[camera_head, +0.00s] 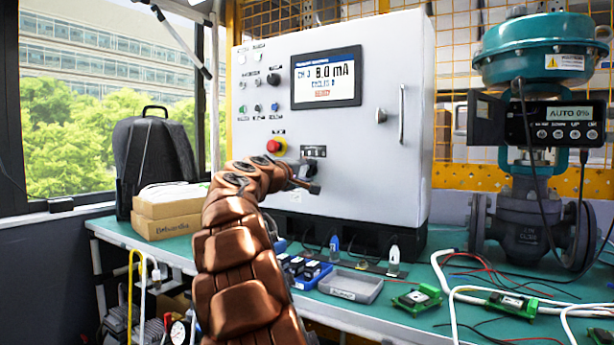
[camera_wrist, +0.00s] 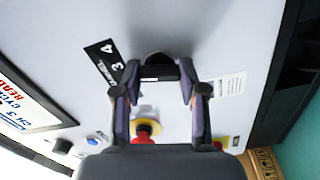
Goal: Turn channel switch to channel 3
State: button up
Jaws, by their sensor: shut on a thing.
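The channel switch is a dark knob (camera_wrist: 157,59) on the front of the white control cabinet (camera_head: 392,90). Its black label (camera_wrist: 104,62) shows the numbers 3 and 4 in the wrist view. My gripper (camera_wrist: 158,76) is shut on the knob, with one finger on each side of it. In the head view my gripper (camera_head: 308,182) is at the cabinet's lower front, below the label, and hides most of the knob. The cabinet display (camera_head: 326,77) appears to read CH 3, 8.0 mA, and READY. The knob's exact pointer direction cannot be made out.
A red emergency stop (camera_head: 275,146) is just left of the switch. A cabinet handle (camera_head: 402,128) is to the right. The green bench (camera_head: 400,320) holds trays, small boards and cables. A teal valve actuator (camera_head: 540,50) stands at the right.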

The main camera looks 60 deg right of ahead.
dwell(0.3)
jog(key=o, duration=1.1)
jog(key=shift+o, duration=0.2)
jog(key=a, duration=1.2)
jog(key=shift+s, duration=0.25)
